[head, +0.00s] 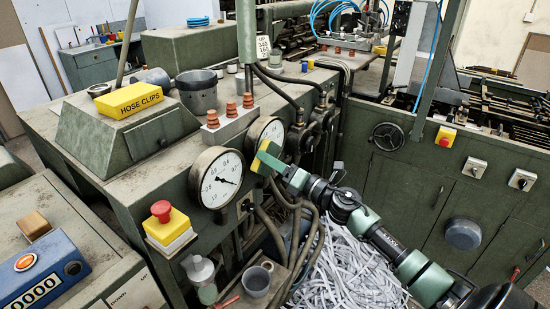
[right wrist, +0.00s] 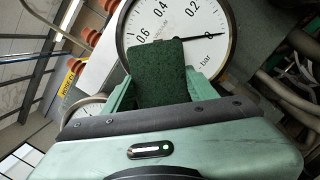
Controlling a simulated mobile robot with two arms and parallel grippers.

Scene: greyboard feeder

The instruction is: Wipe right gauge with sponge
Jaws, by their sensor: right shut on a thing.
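The right gauge (head: 267,130) is a round white dial on the green machine's front, beside the left gauge (head: 217,178). My right gripper (head: 270,164) is shut on a sponge (head: 262,158) with a yellow and a green layer. The sponge is in front of the right gauge's lower part and hides some of it. In the right wrist view the sponge's dark green face (right wrist: 160,72) overlaps the right gauge's dial (right wrist: 185,22). I cannot tell whether the sponge touches the glass. My left gripper is not in view.
A red emergency button on a yellow box (head: 168,226) sits left of the gauges. Orange-ringed insulators (head: 230,112) stand above them. Hoses (head: 282,215) hang below, near a grey cup (head: 257,281) on a small shelf. Shredded paper (head: 350,270) fills the space below my arm.

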